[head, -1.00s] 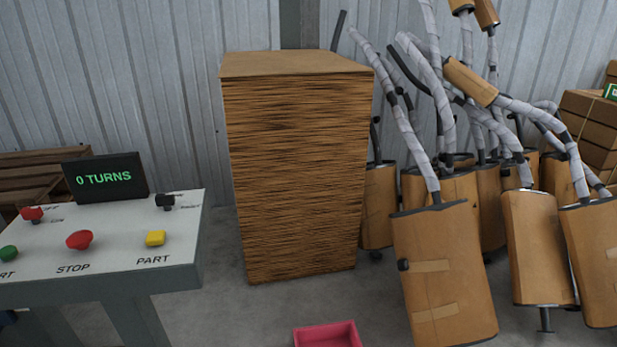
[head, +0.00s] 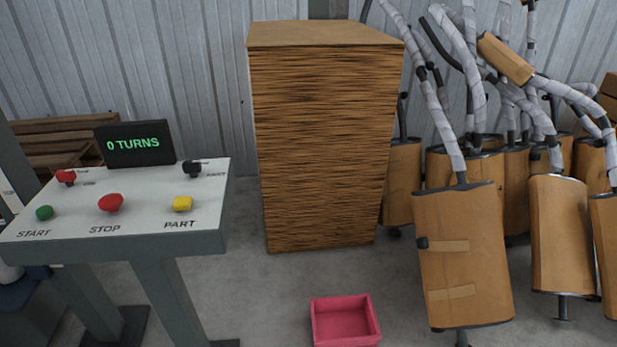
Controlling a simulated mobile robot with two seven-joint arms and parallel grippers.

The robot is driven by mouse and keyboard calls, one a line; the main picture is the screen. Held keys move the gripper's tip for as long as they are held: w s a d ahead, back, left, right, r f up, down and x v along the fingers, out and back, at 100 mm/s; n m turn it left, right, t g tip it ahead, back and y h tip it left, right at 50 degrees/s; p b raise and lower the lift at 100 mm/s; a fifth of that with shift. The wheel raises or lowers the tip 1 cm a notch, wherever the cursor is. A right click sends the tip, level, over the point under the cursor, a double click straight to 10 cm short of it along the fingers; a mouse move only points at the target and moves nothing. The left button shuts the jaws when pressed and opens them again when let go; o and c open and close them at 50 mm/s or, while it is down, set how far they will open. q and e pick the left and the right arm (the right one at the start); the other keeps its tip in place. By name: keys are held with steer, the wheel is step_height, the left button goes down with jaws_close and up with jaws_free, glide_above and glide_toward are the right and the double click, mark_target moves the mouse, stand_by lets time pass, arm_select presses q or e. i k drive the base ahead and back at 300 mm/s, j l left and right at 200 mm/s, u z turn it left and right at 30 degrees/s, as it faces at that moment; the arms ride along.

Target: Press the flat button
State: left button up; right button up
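The control panel (head: 140,222) is a pale sloped-top console on grey legs at the left. On its front row are a green round button (head: 44,213) labelled START, a red mushroom-shaped button (head: 110,203) labelled STOP and a yellow block-like button (head: 182,204) labelled PART. At the back are a red knob (head: 66,177) and a black knob (head: 191,169) with small labels I cannot read fully. The display (head: 134,144) reads "0 TURNS". The green button looks lowest, but exact heights are hard to tell. Neither gripper is in view.
A tall wood-grained block (head: 322,140) stands behind and right of the panel. A pink open tray (head: 345,322) lies on the floor at bottom centre. Several wrapped mufflers (head: 464,255) with pipes crowd the right. Grey floor is clear between the panel and the tray.

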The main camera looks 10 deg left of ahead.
mark_target(44, 212)
steer(key=u, duration=1.3)
steer(key=i+j+z, duration=0.1)
steer(key=j+z, duration=0.35)
steer(key=j, duration=0.2)
steer(key=j+z, duration=0.4)
steer(key=j, duration=0.3)
